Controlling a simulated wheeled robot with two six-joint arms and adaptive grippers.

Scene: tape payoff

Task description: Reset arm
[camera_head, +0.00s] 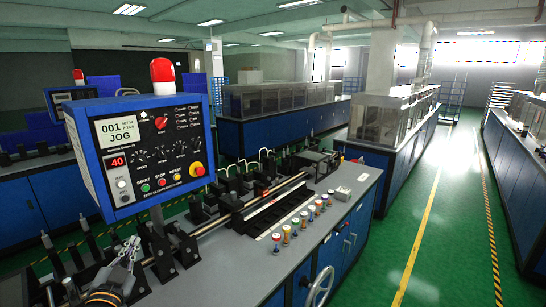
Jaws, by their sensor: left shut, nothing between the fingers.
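My left gripper (131,246) shows at the lower left of the head view, its fingers pointing up. It is shut with nothing between the fingers. It is in front of the machine bench (235,275), below the blue control box (150,150). The box carries a small display, knobs, buttons and a red lamp (162,70) on top. My right gripper is not in this view.
Black clamps and rails run along the bench, with a row of several coloured knobs (304,219) near its front edge. A handwheel (320,287) sticks out at the bench front. Other blue benches (275,137) stand behind. The green aisle (440,230) on the right is clear.

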